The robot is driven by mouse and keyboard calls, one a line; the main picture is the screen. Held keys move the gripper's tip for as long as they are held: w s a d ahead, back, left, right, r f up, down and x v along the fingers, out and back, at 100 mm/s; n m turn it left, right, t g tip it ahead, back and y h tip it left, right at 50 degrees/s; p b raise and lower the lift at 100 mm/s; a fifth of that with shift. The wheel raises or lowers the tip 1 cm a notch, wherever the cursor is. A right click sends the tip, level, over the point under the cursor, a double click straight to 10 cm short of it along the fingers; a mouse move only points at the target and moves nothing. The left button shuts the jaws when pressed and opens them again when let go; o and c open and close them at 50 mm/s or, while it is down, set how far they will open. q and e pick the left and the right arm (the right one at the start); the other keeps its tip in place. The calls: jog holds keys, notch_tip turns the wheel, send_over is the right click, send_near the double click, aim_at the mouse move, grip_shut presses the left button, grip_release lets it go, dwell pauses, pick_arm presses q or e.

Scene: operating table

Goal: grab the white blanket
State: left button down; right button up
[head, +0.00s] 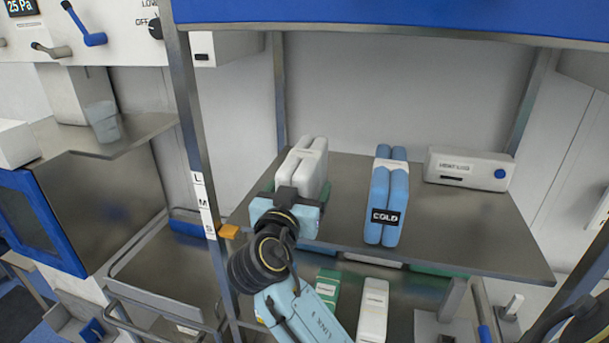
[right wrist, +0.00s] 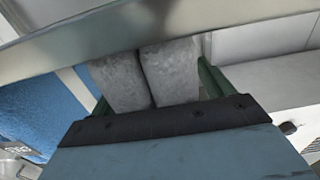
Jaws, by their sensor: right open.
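The white blanket (head: 312,160), two pale rolls side by side, lies on the left part of the steel shelf (head: 455,225). My right gripper (head: 296,192) is at its near end. In the right wrist view the ends of the white blanket (right wrist: 145,78) show between the two green fingers of my right gripper (right wrist: 155,82), one on each side. The fingers are open; whether either touches the blanket I cannot tell. The gripper's body hides the blanket's near lower part in the head view. My left gripper is not in view.
A blue roll pair labelled COLD (head: 388,195) lies right of the white blanket, with bare shelf between. A white box with a blue knob (head: 468,168) stands behind. A metal post (head: 195,150) rises left of my arm. Green (head: 327,288) and white (head: 373,308) packs lie below.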

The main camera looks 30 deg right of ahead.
jog(key=c, duration=1.3)
jog(key=shift+o, duration=0.2)
jog(key=shift+r, duration=0.1)
